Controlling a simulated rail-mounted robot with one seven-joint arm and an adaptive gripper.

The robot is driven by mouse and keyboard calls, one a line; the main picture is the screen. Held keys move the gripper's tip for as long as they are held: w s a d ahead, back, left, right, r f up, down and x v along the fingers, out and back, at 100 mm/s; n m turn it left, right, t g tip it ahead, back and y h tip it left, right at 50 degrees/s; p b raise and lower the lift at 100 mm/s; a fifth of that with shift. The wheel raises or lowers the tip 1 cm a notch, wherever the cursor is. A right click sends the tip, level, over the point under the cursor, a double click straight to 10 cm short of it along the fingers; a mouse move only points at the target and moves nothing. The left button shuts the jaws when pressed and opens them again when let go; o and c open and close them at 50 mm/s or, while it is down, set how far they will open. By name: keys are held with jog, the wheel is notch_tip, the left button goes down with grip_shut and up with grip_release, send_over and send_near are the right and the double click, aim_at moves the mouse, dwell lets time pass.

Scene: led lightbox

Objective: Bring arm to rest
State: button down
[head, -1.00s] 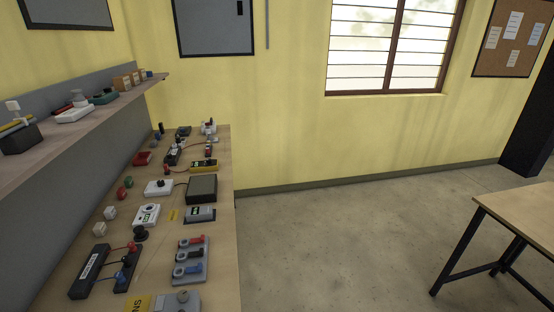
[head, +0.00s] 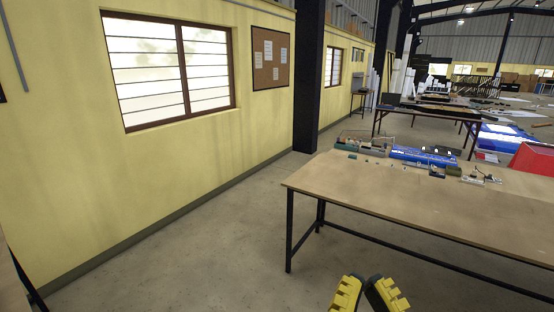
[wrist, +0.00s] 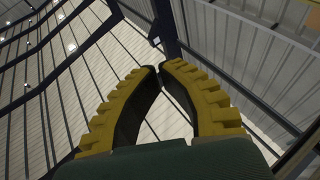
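My gripper (head: 364,281) shows at the bottom edge of the head view, with yellow ridged fingers and dark inner pads. It is over the floor, in front of the long wooden table. In the wrist view its fingertips (wrist: 159,68) come together at the top of an arch, with nothing held between them. The wrist camera looks up past the fingers at the roof and its beams. The rest of my arm is out of the head view.
A wooden table (head: 400,196) with dark legs stands to the right, with small devices and a blue box (head: 423,156) along its far side. A red bin (head: 533,160) is at the far right. A dark column (head: 308,80) stands by the yellow wall. The floor at left is clear.

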notch_tip(320, 180, up, 25)
jog(key=a+n+y+p, duration=0.1)
jog(key=p, duration=2.4)
jog(key=shift+w+a+y+p, duration=0.15)
jog(key=shift+a+y+p, duration=0.05)
jog(key=shift+y+p, duration=0.1)
